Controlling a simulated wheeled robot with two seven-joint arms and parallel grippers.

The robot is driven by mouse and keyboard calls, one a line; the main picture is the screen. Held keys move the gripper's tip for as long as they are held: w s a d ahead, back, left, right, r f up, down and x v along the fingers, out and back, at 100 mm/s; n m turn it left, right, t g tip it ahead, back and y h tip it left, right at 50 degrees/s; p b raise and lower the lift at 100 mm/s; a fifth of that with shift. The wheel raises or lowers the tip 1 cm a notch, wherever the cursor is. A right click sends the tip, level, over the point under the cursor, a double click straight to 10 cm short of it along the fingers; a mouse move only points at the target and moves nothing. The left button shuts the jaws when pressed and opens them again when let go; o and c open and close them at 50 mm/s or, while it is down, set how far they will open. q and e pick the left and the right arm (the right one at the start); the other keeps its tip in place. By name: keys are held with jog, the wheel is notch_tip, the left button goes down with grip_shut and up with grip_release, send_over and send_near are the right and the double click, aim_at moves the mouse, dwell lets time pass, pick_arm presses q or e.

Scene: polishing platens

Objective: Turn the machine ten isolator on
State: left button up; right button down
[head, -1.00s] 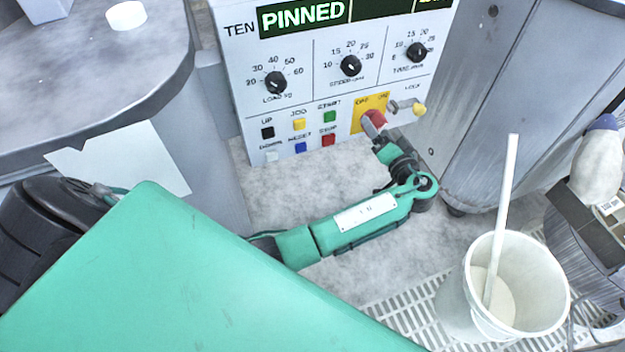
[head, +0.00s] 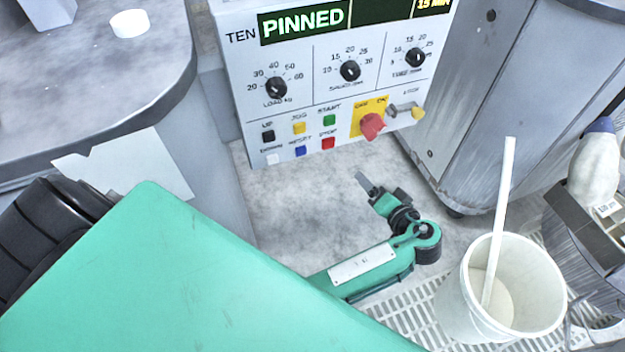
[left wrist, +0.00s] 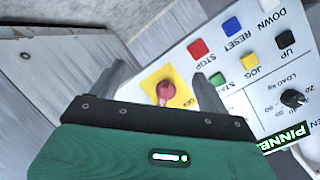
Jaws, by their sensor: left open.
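The machine ten panel (head: 335,85) stands at the top middle of the head view, with "TEN" and a lit "PINNED" display. Its isolator is a red knob (head: 372,126) on a yellow plate (head: 357,117) marked OFF and ON. I cannot tell which mark the knob points to. In the left wrist view the red knob (left wrist: 172,94) shows between the fingers but ahead of them. My left gripper (head: 365,183) is open and empty, below the knob and apart from it; its fingers also show in the left wrist view (left wrist: 155,85). My right gripper is not in view.
A grey hasp with a yellow tab (head: 418,112) sits right of the isolator. Several coloured buttons (head: 299,128) are to its left. A white cup (head: 465,300) with a stick stands right of my arm. A round grey table (head: 90,90) is at the left.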

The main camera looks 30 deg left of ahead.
pick_arm(q)
jog(key=s+a+f+g+h, duration=0.2)
jog(key=s+a+f+h, duration=0.1)
jog(key=s, duration=0.4)
jog(key=s+a+f+m+g+h+p, duration=0.1)
jog(key=s+a+f+h, duration=0.3)
jog(key=s, duration=0.4)
jog(key=shift+s+a+f+m+g, duration=0.3)
jog(key=shift+a+f+g, duration=0.35)
jog(key=shift+f+g, duration=0.35)
jog(key=shift+f, duration=0.1)
